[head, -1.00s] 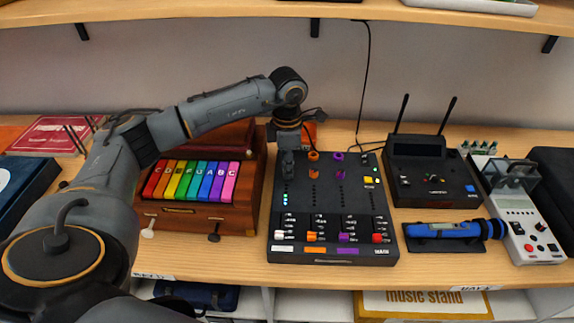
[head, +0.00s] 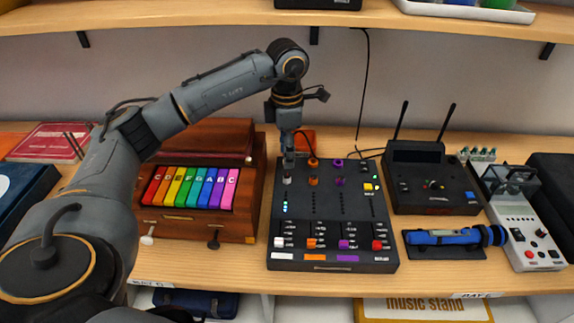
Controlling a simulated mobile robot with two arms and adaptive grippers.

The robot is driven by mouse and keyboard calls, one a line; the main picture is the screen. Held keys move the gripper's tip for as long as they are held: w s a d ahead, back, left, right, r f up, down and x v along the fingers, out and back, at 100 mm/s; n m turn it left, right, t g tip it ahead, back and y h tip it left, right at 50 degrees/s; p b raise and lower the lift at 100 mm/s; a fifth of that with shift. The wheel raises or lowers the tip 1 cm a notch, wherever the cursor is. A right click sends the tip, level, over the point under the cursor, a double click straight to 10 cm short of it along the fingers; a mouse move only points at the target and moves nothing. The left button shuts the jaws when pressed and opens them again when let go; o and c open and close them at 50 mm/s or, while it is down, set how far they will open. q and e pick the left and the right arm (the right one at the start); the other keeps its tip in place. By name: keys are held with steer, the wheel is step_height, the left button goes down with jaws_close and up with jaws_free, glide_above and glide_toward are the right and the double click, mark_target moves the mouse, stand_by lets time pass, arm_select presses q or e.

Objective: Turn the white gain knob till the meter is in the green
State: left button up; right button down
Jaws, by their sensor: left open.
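The mixer (head: 333,262) is a dark box lying flat on the wooden shelf, with rows of knobs and colored faders. A whitish knob (head: 287,180) sits at its upper left, in the white channel's column. My left gripper (head: 289,158) points down just behind and above the whitish knob. It is open, and its fingers look clear of the knob. My right gripper is out of view.
A wooden box with rainbow keys (head: 192,187) stands close left of the mixer. A black receiver with two antennas (head: 432,190), a blue cylindrical device (head: 440,237) and a grey meter box (head: 527,235) stand at right. An upper shelf (head: 220,12) hangs above.

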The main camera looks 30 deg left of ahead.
arm_select(q)
steer(key=shift+r, duration=2.4)
